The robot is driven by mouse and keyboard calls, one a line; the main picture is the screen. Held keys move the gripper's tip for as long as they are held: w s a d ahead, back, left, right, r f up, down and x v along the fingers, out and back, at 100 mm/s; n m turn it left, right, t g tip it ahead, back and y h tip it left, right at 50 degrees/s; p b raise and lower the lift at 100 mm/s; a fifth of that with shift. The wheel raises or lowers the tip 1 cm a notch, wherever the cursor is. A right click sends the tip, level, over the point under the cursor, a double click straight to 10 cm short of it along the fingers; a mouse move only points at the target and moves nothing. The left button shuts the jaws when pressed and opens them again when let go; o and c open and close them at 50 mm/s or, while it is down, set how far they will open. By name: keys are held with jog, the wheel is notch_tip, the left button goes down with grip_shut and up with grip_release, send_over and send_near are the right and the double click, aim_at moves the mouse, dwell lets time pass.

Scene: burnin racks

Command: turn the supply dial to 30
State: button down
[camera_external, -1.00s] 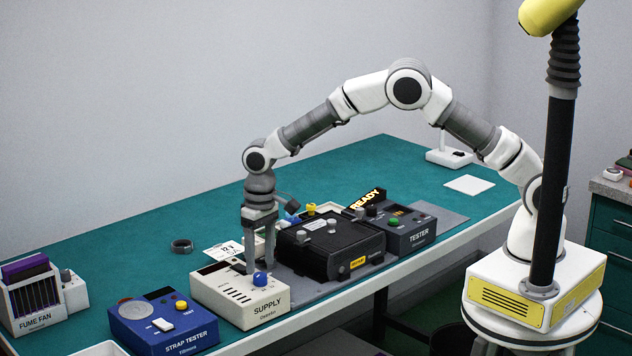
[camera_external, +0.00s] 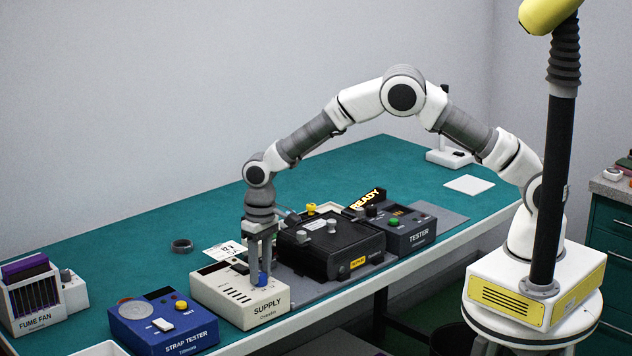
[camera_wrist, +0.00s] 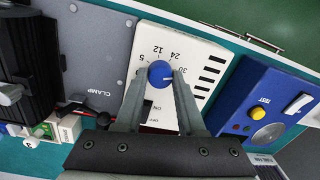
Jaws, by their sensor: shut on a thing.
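The white supply box (camera_external: 222,303) stands on the teal bench near its front edge. Its blue dial (camera_external: 263,279) is on top at the right. In the wrist view the dial (camera_wrist: 160,74) has a pale pointer line toward the right, close to the 30 mark; numbers 5, 12, 24 and 30 curve around it. My gripper (camera_external: 262,281) points straight down over the box. Its fingers are shut on the dial, one on each side, in the wrist view (camera_wrist: 160,80). The fingers partly cover the dial's lower sides and the nearby panel.
The blue strap tester (camera_external: 163,322) stands left of the supply. A black clamp fixture (camera_external: 330,250) on a grey mat is close on the right, with the tester (camera_external: 405,232) beyond. The fume fan rack (camera_external: 33,290) is far left. The bench behind is mostly clear.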

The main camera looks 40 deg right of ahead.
jog(key=shift+n+b, duration=0.4)
jog(key=shift+n, duration=0.3)
jog(key=c, duration=0.5)
grip_release()
jog(key=shift+r, duration=0.1)
jog(key=r, duration=1.7)
jog(key=shift+w+d+r+b, duration=0.15)
jog(key=shift+d+b, duration=0.15)
jog(key=shift+d, duration=0.1)
